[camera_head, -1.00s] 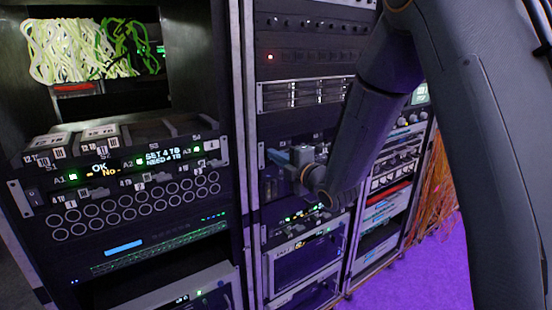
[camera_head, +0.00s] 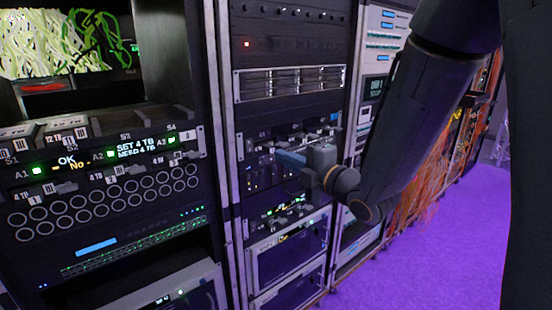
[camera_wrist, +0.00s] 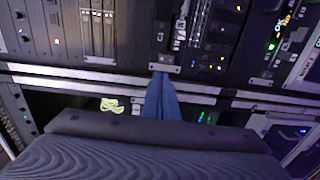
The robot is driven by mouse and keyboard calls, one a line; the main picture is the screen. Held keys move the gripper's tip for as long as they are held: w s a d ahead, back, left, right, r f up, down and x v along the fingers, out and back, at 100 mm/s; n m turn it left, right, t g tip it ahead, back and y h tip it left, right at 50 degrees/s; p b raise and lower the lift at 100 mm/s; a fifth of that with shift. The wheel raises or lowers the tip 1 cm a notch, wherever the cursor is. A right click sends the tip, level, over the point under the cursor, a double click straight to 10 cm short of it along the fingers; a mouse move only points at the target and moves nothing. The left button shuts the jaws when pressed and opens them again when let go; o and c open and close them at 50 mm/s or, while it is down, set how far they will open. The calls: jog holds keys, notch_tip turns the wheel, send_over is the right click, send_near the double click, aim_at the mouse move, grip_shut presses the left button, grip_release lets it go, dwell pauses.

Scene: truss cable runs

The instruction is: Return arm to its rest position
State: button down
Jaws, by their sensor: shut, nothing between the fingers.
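My gripper (camera_head: 290,160) is at the end of my arm in the middle of the head view, in front of the middle rack. Its blue fingers point left and are closed together with nothing seen between them. In the wrist view the blue fingers (camera_wrist: 161,98) lie together and point up the picture toward the rack fronts. I cannot tell the exact gap between the fingertips and the rack.
The left rack (camera_head: 108,235) has drive bays and a lit "SET 4 TB NEED 4 TB" display (camera_head: 134,149). The middle rack (camera_head: 290,40) stands close behind my gripper. Orange cables (camera_head: 420,190) hang at the right. Purple floor (camera_head: 430,255) is clear there.

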jog(key=shift+s+d, duration=0.15)
jog(key=shift+s, duration=0.15)
